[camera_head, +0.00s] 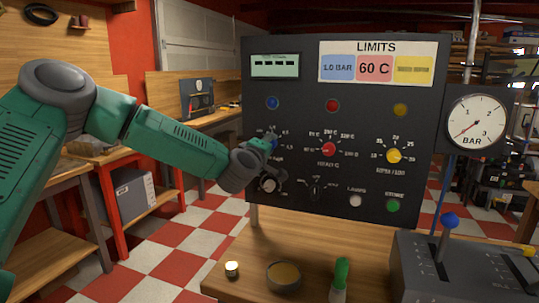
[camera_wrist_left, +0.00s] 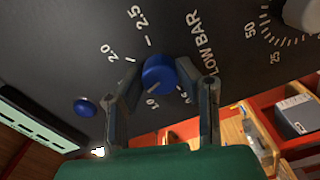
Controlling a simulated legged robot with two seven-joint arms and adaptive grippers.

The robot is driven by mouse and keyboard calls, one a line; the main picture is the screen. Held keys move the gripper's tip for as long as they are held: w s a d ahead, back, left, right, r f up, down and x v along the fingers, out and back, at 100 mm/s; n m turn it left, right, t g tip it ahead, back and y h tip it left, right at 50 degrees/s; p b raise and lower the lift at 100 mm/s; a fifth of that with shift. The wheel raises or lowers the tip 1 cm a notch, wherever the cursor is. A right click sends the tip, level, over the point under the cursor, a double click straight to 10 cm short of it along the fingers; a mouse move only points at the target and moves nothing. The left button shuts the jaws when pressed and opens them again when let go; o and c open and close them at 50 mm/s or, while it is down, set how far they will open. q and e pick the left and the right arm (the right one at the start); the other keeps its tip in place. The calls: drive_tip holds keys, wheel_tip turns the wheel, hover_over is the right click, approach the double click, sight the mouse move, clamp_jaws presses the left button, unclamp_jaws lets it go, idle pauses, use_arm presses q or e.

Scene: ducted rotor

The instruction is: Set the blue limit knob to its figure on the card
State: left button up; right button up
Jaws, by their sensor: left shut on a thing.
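The dark panel (camera_head: 300,205) carries a LIMITS card (camera_head: 376,47). Its blue field (camera_head: 338,67) reads 1.0 BAR. The blue limit knob (camera_wrist_left: 158,73) sits between the two fingers of my left gripper (camera_wrist_left: 165,88) in the left wrist view, and the gripper is shut on it. A white mark on the knob points toward the figure that looks like 1.0. The figures 2.0 and 2.5 show further round the scale; a finger partly covers another figure. In the head view my left gripper (camera_head: 272,160) covers most of this knob. My right gripper is not in view.
A red knob (camera_head: 329,149) and a yellow knob (camera_head: 393,156) stand right of my gripper. A blue button (camera_head: 272,102) is above it. A BAR gauge (camera_head: 476,121) and a lever box (camera_head: 465,265) are at the right. A bowl (camera_head: 284,277) and a green-handled tool (camera_head: 341,275) occupy the bench.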

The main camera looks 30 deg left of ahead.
use_arm(q)
drive_tip(key=shift+f+n+b, duration=0.25)
drive_tip(key=shift+n+b, duration=1.15)
drive_tip(key=shift+n, duration=0.25)
drive_tip(key=shift+f+n+b, duration=0.2)
drive_tip(key=shift+n+b, duration=1.15)
drive_tip(key=shift+n, duration=0.3)
drive_tip(key=o, duration=1.1)
drive_tip(key=shift+w+a, duration=0.1)
drive_tip(key=shift+w, duration=0.1)
drive_tip(key=v, duration=1.2)
drive_tip(key=shift+a, duration=0.1)
